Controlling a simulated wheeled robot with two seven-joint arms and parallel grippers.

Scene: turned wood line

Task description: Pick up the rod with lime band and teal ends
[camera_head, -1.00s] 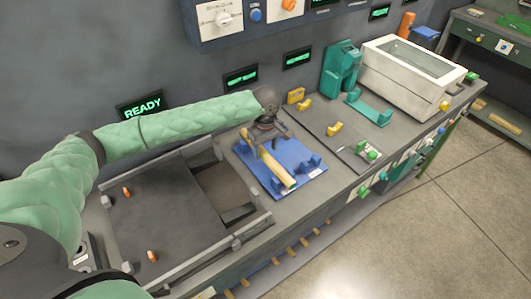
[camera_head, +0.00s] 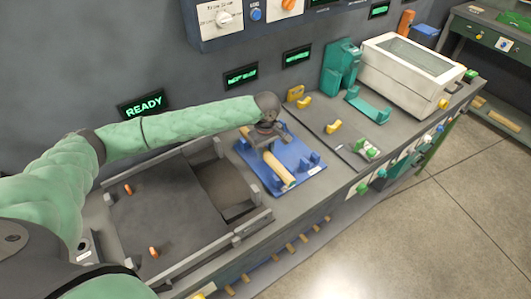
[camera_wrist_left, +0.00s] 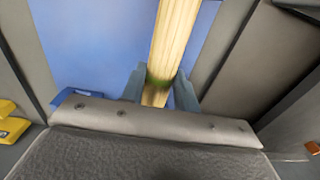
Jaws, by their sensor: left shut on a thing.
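A pale wooden rod (camera_head: 279,168) lies over the blue fixture plate (camera_head: 303,178) on the bench in the head view. My right gripper is out of view.
A grey tray-like frame (camera_head: 225,243) with a dark panel lies left of the plate. Yellow blocks (camera_head: 333,126), a teal device (camera_head: 341,66) and a white lidded box (camera_head: 412,65) stand to the right. Several rods show below the bench edge.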

